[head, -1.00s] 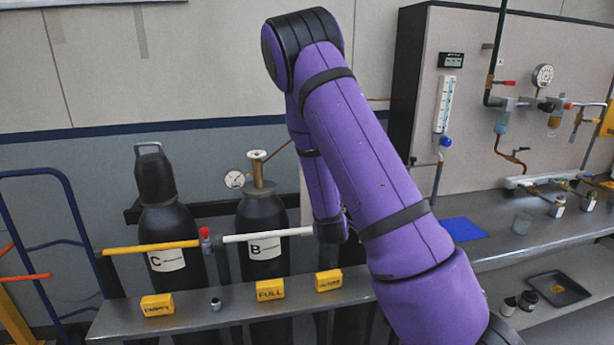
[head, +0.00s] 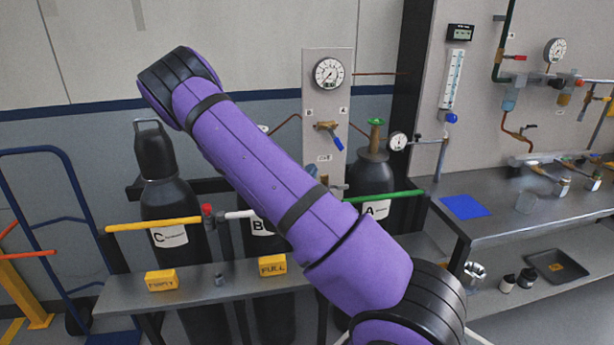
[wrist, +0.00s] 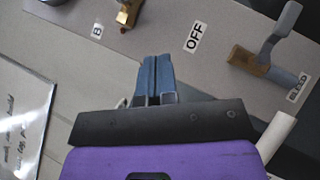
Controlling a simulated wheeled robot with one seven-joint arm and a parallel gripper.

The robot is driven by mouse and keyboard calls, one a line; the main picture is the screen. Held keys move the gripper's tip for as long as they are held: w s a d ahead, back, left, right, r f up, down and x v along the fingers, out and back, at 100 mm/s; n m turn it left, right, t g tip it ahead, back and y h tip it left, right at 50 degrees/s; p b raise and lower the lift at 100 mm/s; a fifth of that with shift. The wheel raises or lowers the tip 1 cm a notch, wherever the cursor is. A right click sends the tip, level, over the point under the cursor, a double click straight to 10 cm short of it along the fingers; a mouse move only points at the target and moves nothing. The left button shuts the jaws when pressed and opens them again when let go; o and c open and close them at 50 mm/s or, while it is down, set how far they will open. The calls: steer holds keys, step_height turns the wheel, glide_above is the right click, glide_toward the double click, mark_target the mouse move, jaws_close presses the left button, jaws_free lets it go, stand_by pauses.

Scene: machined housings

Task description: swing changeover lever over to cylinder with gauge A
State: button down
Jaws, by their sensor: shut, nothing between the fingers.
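The changeover panel (head: 312,90) stands behind the cylinders in the head view, with a round gauge (head: 328,73) at its top. Below the gauge is a brass valve body (head: 325,126) with a blue lever (head: 337,141) pointing down and to the right. Cylinder A (head: 370,182) stands at the panel's right, with a green handwheel and a small gauge (head: 398,141) beside it. My gripper (wrist: 156,62) is shut and empty in the wrist view, close to a grey panel with an OFF label (wrist: 195,37).
In the wrist view a brass fitting (wrist: 127,14) is near the B label, and a grey-handled valve (wrist: 250,60) is near the BLEED label. Cylinder C (head: 170,205) stands left; cylinder B (head: 262,240) is partly behind my arm. Yellow blocks (head: 161,281) sit on the front shelf.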

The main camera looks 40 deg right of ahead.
mark_target(339, 146)
steer(key=shift+s+d+r, duration=0.1)
steer(key=shift+d+r, duration=0.6)
steer(key=shift+d, duration=0.65)
steer(key=shift+d+r, duration=0.75)
steer(key=shift+d, duration=0.6)
steer(key=shift+s+d+r, duration=0.1)
steer(key=shift+d+r, duration=0.6)
steer(key=shift+d, duration=0.65)
steer(key=n+t, duration=0.1)
steer(key=d+n+t, duration=0.1)
steer(key=n, duration=0.1)
steer(key=s+d+n+t, duration=0.1)
steer(key=n, duration=0.1)
steer(key=shift+s+r+t+h, duration=0.1)
steer(key=shift+r+t+h, duration=0.1)
steer(key=shift+t+h, duration=0.2)
steer(key=shift+f, duration=0.1)
